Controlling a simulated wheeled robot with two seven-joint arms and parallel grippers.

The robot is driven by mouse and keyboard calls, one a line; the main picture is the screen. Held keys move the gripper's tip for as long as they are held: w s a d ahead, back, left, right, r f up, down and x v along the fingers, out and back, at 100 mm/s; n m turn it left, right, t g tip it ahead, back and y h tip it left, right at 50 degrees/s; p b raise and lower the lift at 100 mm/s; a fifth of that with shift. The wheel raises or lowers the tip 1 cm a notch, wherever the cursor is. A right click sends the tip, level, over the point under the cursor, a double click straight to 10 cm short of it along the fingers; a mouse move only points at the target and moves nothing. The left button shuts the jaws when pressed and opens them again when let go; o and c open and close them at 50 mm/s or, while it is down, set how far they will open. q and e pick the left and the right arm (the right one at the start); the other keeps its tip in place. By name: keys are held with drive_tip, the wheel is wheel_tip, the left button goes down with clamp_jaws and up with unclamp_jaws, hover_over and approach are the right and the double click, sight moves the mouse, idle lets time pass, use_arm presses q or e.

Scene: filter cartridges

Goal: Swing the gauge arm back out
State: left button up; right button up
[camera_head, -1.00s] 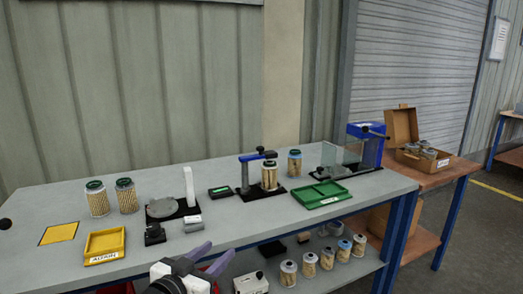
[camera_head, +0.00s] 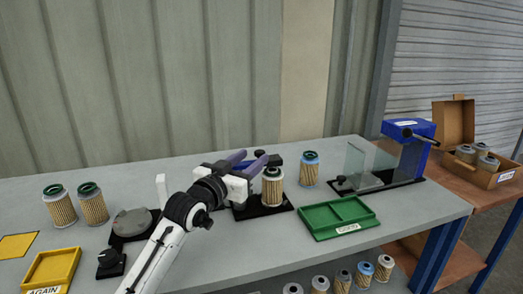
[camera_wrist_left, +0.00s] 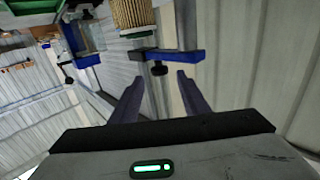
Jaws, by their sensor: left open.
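The gauge arm is a short blue bar with a black end; it shows in the left wrist view (camera_wrist_left: 185,57), with a small black knob (camera_wrist_left: 159,69) on it. In the head view its black end (camera_head: 276,160) lies over a cartridge with tan pleats (camera_head: 272,188) on the black gauge base (camera_head: 262,210). My left gripper (camera_head: 254,157) is open beside the gauge arm and hides most of it and its post. In the left wrist view the open fingers (camera_wrist_left: 160,78) point at the bar, with the knob between their tips. Contact cannot be told. My right gripper is out of view.
A green tray (camera_head: 311,228) stands in front right of the gauge, and another cartridge (camera_head: 309,169) behind it. A blue press with a clear shield (camera_head: 412,150) stands right. Two cartridges (camera_head: 76,206), a grey round plate (camera_head: 131,223) and a yellow tray (camera_head: 37,284) are left.

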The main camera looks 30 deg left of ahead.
sight(257, 154)
use_arm(q)
drive_tip(key=shift+w+d, duration=0.1)
drive_tip(key=shift+w, duration=2.65)
clamp_jaws()
